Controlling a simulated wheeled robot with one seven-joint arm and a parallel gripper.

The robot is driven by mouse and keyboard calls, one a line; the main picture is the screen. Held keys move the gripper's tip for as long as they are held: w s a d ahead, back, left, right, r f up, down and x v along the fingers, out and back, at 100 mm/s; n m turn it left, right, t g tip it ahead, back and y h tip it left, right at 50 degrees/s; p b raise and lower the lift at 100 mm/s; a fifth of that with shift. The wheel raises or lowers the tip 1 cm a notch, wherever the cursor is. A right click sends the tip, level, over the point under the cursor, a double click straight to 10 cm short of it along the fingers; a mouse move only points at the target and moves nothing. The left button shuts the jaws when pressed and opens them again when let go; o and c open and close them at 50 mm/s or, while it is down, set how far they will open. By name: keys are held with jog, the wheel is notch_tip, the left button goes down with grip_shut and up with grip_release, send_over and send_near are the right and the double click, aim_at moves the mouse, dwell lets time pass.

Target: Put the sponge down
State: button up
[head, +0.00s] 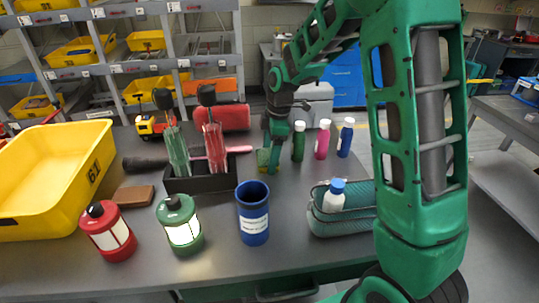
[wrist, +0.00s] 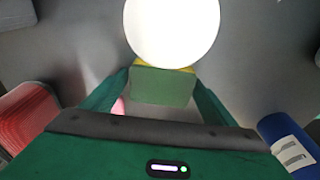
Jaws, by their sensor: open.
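The sponge (head: 263,158), yellow and green, is at the tabletop beyond the black holder, partly hidden by my gripper (head: 271,163). In the wrist view the sponge (wrist: 163,86) shows its green face, with a yellow strip along the top edge. It lies between the two spread fingers of my gripper (wrist: 161,98). Small gaps seem to show beside it, and the fingers are open. I cannot tell for certain that its underside touches the table.
A black holder (head: 203,184) with red and green screwdrivers stands left of my gripper. Green (head: 298,141), pink (head: 322,139) and blue (head: 345,137) bottles stand to the right. A blue cup (head: 253,213) is nearer. A bright white round shape (wrist: 172,28) fills the wrist view's top.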

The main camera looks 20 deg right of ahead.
jog(key=shift+s+a+f, duration=0.15)
jog(key=shift+s+f, duration=0.35)
jog(key=shift+f, duration=0.2)
jog(key=shift+w+r, duration=0.3)
jog(key=shift+r, duration=0.05)
notch_tip(320, 180, up, 12)
jog(key=d, duration=0.1)
jog(key=shift+s+d+r, duration=0.15)
jog(key=shift+d+r, duration=0.1)
jog(key=shift+d, duration=0.15)
